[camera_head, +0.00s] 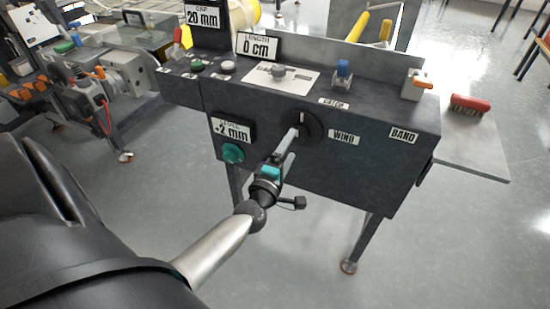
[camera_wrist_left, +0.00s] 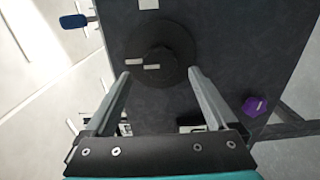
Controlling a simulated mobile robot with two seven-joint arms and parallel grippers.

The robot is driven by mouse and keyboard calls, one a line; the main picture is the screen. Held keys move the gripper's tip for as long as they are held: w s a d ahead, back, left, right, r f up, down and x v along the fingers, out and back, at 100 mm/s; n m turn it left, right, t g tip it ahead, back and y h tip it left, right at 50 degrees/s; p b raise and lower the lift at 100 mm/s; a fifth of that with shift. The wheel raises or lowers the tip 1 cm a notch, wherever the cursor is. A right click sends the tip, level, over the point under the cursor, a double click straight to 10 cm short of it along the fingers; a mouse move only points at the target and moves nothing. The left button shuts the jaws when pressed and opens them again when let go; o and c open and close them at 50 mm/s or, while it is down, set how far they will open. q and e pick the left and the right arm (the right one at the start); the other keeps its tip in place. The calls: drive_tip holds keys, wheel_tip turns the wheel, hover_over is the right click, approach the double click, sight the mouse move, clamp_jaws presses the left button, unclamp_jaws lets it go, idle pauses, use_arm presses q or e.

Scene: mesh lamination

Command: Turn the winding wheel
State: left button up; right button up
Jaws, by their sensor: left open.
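The winding wheel is a black round dial (camera_head: 312,127) on the front of the dark machine panel, beside a "WIND" label (camera_head: 344,137). In the left wrist view the wheel (camera_wrist_left: 162,40) has a raised hub with small white marks. My left gripper (camera_head: 296,129) reaches up to the wheel from the lower left and hides part of it. In the left wrist view its two fingers (camera_wrist_left: 159,74) stand apart, one on each lower side of the hub. No grip on the hub shows; whether the fingers touch the wheel is unclear. My right gripper is not in view.
A teal knob (camera_head: 232,153) sits left of the wheel, under a "-2 mm" display (camera_head: 233,131). Switches and a blue knob (camera_head: 343,72) line the panel top. A red-handled brush (camera_head: 469,105) lies on the right side table (camera_head: 482,152). Floor in front is clear.

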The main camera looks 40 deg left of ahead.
use_arm(q)
drive_tip(key=v, duration=0.9)
drive_tip(key=shift+s+p, duration=0.25)
drive_tip(key=shift+p, duration=0.2)
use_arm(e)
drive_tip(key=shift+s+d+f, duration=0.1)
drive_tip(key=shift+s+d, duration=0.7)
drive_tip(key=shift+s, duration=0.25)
